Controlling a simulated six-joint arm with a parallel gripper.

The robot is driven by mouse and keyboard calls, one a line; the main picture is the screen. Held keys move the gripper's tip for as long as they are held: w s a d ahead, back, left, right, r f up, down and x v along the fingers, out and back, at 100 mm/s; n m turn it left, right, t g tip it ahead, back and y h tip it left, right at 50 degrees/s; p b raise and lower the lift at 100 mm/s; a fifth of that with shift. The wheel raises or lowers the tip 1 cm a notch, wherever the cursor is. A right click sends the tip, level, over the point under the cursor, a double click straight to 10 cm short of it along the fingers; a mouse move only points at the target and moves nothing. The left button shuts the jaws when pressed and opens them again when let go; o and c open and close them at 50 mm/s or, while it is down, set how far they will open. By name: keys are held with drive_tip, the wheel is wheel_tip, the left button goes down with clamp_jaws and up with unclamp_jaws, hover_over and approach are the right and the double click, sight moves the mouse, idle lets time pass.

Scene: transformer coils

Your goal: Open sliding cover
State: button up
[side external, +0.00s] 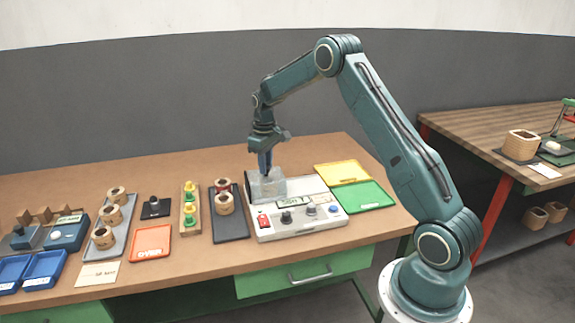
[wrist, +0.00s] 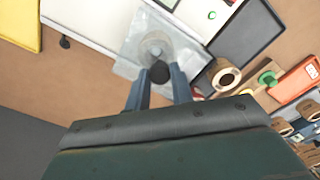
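The sliding cover appears to be the translucent grey box (side external: 274,188) at the back left of the white test unit (side external: 325,213). In the wrist view the cover (wrist: 133,48) shows a round shape inside and a black knob (wrist: 160,72) at its near side. My gripper (side external: 265,172) points down at the cover. In the wrist view its two blue fingers (wrist: 158,82) stand apart, one on each side of the knob, with small gaps visible. The fingertips' exact depth relative to the knob is hard to tell.
Right of the unit lie a yellow tray (side external: 343,172) and a green tray (side external: 362,197). Left of it is a dark tray (side external: 229,229) with coils, then a wooden stand (side external: 190,228) with green and yellow parts and an orange tray (side external: 150,245). Bare tabletop lies behind the unit.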

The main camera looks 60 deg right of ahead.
clamp_jaws()
drive_tip(key=s+d, duration=0.9)
drive_tip(key=o, duration=0.7)
unclamp_jaws()
drive_tip(key=shift+r, duration=0.1)
wheel_tip(320, 180, up, 14)
drive_tip(key=shift+f, duration=0.15)
drive_tip(key=shift+a, duration=0.1)
